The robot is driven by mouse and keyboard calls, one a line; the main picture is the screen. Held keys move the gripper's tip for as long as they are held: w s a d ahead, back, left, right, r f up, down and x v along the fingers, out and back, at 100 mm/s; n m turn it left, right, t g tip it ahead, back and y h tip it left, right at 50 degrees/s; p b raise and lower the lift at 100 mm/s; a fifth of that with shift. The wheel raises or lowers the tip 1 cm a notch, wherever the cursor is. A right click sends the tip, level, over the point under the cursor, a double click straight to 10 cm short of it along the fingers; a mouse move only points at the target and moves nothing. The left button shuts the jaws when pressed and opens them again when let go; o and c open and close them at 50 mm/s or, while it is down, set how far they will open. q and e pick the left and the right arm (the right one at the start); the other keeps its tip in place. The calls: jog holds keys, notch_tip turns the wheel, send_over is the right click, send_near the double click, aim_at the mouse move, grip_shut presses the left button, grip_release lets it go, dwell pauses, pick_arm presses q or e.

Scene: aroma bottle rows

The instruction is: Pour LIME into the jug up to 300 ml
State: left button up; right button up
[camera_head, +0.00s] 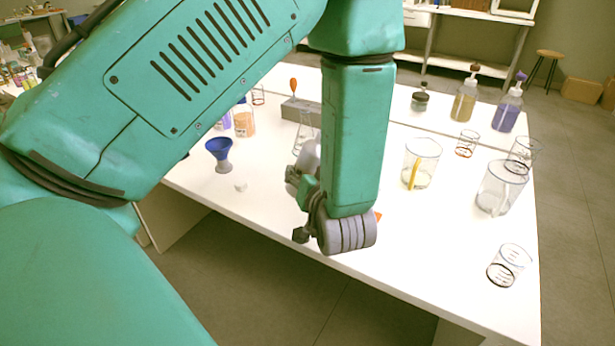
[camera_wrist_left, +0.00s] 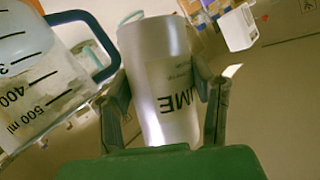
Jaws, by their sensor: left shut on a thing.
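My left gripper (camera_head: 300,178) is partly hidden behind my forearm in the head view. In the left wrist view the gripper (camera_wrist_left: 166,88) is shut on a silver bottle (camera_wrist_left: 150,50), with a finger on each side. My right gripper is not in view.
A blue funnel (camera_head: 219,148) stands left of my gripper. A beaker with a yellow rod (camera_head: 422,158), a large beaker (camera_head: 502,187) and a small marked glass (camera_head: 508,265) stand right. Pump bottles (camera_head: 465,102) are at the back.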

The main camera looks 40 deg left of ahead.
pick_arm(q)
jog(key=shift+a+r, duration=0.15)
jog(key=shift+r, duration=0.05)
jog(key=shift+r+m+y+p, duration=0.3)
jog(key=shift+r+m, duration=0.25)
jog(key=shift+m, duration=0.05)
jog(key=shift+w+d+m+g+y+b, duration=0.15)
jog(key=shift+d+m+g+y+b, duration=0.15)
jog(key=shift+m+b, duration=0.2)
jog(key=shift+a+f+m+y+b, duration=0.2)
jog(key=shift+f+m+b, duration=0.15)
jog(key=shift+f+b, duration=0.55)
jog(key=shift+a+f+m+y+b, duration=0.1)
jog(key=shift+f+m+y+b, duration=0.2)
jog(key=shift+f+b, duration=0.55)
dwell(1.0)
jog(key=shift+s+a+r+m+y+b, duration=0.2)
jog(key=shift+s+r+m+y+b, duration=0.25)
jog(key=shift+r+m, duration=0.25)
jog(key=shift+s+a+f+m+p, duration=0.15)
jog(key=shift+s+a+m+p, duration=0.1)
jog(key=shift+m+p, duration=0.6)
dwell(0.3)
jog(key=shift+a+r+m+y+p, duration=0.15)
jog(key=shift+r+m+y+p, duration=0.3)
jog(key=shift+r+m+p, duration=0.4)
dwell(0.6)
jog(key=shift+f, duration=0.25)
